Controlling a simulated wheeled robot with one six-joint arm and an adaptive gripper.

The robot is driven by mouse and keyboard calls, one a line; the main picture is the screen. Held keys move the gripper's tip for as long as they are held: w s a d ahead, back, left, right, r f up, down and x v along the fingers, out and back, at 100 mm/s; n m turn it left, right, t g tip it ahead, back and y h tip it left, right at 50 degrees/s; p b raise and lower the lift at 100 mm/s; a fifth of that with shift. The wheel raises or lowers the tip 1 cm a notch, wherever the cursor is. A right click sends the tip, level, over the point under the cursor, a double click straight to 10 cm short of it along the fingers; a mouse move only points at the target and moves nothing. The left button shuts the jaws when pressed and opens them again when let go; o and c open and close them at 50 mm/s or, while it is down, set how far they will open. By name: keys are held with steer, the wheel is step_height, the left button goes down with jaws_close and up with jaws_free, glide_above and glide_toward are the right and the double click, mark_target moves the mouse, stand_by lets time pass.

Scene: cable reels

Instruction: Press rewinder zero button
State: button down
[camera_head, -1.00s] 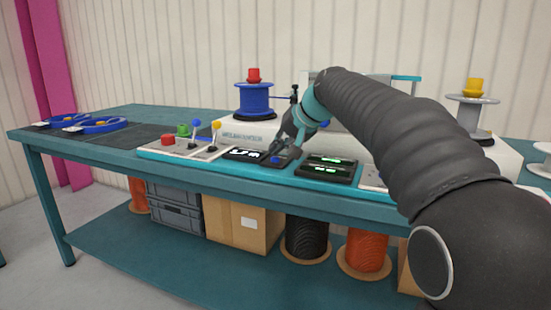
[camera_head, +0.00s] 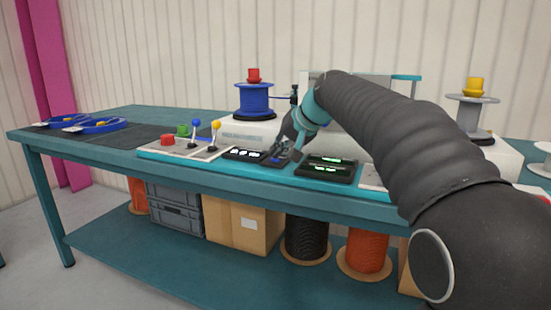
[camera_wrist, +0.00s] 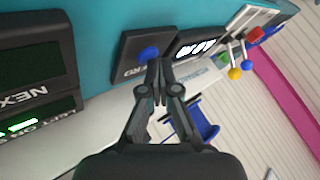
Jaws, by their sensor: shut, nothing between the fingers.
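The zero button is a blue round button (camera_wrist: 149,53) on a dark box (camera_wrist: 128,66) whose lettering, partly hidden, ends in "ERO". In the head view the box (camera_head: 267,160) sits on the bench beside a lit counter display (camera_head: 243,154). My gripper (camera_wrist: 158,70) is shut and empty. In the wrist view its fingertips overlap the button's near edge. In the head view my gripper (camera_head: 279,154) is low over the box and largely hides the button. I cannot tell whether the fingertips touch it.
A control panel with a red button (camera_head: 167,141) and two levers stands left of the display. A second dark box with green displays (camera_head: 327,168) is to the right. A blue reel (camera_head: 254,98) stands behind on the white rewinder housing (camera_head: 238,131).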

steer(key=shift+r+p, duration=0.8)
step_height(320, 180, up, 5)
steer(key=p, duration=0.4)
steer(key=shift+p, duration=0.35)
steer(key=shift+s, duration=0.1)
stand_by(0.4)
steer(key=h, duration=0.2)
glide_toward(278, 159)
steer(key=s, duration=0.1)
steer(key=s+d, duration=0.1)
steer(key=s, duration=0.1)
steer(key=shift+d+f, duration=0.1)
steer(key=shift+d, duration=0.15)
steer(key=s+d+f+h, duration=0.1)
steer(key=s+d+f, duration=0.3)
steer(key=s, duration=0.5)
steer(key=s+d+f+h, duration=0.2)
steer(key=s+d+f, duration=0.3)
steer(key=s+f, duration=0.4)
steer(key=s+d+f+h, duration=0.1)
steer(key=s+d+f, duration=0.3)
steer(key=s, duration=0.7)
step_height(278, 159, down, 2)
steer(key=shift+d+f+g+h, duration=0.2)
steer(key=shift+d+g+h, duration=0.1)
steer(key=shift+g, duration=0.1)
